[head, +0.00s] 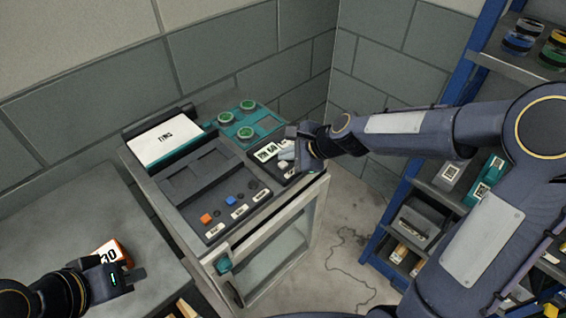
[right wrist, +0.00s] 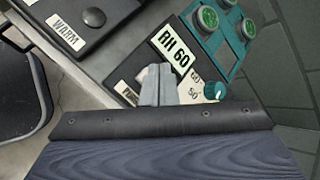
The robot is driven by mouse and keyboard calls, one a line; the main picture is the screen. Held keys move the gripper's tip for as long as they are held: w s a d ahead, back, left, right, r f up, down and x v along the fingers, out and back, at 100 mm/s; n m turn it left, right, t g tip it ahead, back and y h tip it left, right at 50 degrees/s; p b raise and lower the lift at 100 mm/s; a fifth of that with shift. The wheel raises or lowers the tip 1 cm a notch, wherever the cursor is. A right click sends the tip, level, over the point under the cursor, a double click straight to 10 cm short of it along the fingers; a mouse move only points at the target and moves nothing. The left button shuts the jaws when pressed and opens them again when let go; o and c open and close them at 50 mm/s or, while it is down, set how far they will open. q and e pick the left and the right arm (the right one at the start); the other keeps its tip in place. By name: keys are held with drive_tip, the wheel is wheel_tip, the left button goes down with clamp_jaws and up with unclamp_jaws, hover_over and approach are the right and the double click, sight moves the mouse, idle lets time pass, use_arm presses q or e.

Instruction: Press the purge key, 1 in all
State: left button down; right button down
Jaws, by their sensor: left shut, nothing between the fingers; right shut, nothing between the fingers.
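A small dark control panel (right wrist: 125,70) carries an "RH 60" display (right wrist: 172,52), a teal knob (right wrist: 214,90) with a scale, and a partly covered label (right wrist: 126,93) whose word I cannot fully read. My right gripper (right wrist: 157,80) is shut and empty, its fingertips over this panel just beside that label. The fingers hide whatever key lies under them; I cannot tell whether they touch it. In the head view the right gripper (head: 290,155) reaches the panel from the right. My left gripper (head: 128,274) is shut and empty at the lower left, low over the grey bench.
The cabinet top also holds an orange button (head: 206,218), a blue button (head: 231,201), a white sign (head: 163,141) and a teal plate (head: 246,124) with round green pieces. An orange block (head: 108,249) marked 30 sits by my left gripper. A blue rack (head: 395,205) stands right.

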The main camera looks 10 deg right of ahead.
drive_tip(key=shift+f+b, duration=0.35)
drive_tip(key=shift+f, duration=0.1)
drive_tip(key=shift+f+b, duration=0.4)
drive_tip(key=shift+f, duration=0.1)
idle(0.5)
drive_tip(key=shift+r, duration=0.1)
drive_tip(key=shift+r+p, duration=0.85)
wheel_tip(320, 180, up, 5)
drive_tip(key=p, duration=0.4)
drive_tip(key=shift+p, duration=0.35)
idle(0.4)
